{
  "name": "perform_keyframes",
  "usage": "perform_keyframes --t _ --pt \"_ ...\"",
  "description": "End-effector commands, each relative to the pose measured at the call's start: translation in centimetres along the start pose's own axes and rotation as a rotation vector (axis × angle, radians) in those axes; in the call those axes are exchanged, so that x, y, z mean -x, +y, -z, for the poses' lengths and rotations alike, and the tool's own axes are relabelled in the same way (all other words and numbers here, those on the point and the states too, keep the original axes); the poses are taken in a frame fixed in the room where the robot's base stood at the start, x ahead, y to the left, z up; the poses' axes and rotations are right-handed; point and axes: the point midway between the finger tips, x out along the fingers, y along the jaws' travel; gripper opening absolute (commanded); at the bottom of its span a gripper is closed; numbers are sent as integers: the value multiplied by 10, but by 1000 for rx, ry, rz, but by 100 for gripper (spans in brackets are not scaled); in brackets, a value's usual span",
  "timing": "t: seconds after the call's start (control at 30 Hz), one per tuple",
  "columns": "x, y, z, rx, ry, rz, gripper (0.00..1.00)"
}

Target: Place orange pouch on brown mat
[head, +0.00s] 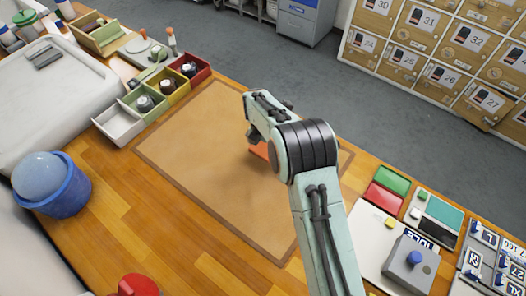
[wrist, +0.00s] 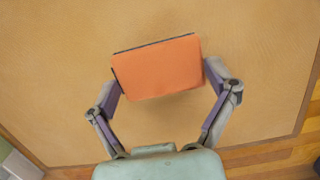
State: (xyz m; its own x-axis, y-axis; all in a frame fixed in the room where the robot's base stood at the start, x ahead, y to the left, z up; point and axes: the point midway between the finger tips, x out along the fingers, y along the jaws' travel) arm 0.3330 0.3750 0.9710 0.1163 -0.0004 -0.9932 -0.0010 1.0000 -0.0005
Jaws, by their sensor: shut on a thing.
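The orange pouch (wrist: 158,68) is a flat block with a dark edge along its far side. My gripper (wrist: 162,82) is shut on it, with one finger at each short side. In the head view only a sliver of the pouch (head: 258,150) shows; my arm hides the rest and most of the gripper. The brown mat (head: 200,135) lies flat on the wooden table, and it fills most of the wrist view (wrist: 60,60). The pouch is over the mat, inside its edges. I cannot tell whether it touches the mat.
Coloured open bins (head: 118,124) stand past the mat's left end. A blue tub (head: 55,190) with a rounded top is at the left. The mat around the pouch is clear.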

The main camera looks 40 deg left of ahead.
Motion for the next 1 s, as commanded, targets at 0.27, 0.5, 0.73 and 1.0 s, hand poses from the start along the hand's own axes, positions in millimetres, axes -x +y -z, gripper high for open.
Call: perform_keyframes --t 0.27,0.5,0.73,1.0 --pt "-28 5 -1 -2 3 2 50" --pt "-39 5 0 -1 0 0 50" --pt "-41 5 0 -2 0 0 95" --pt "-41 5 0 -1 1 0 100"
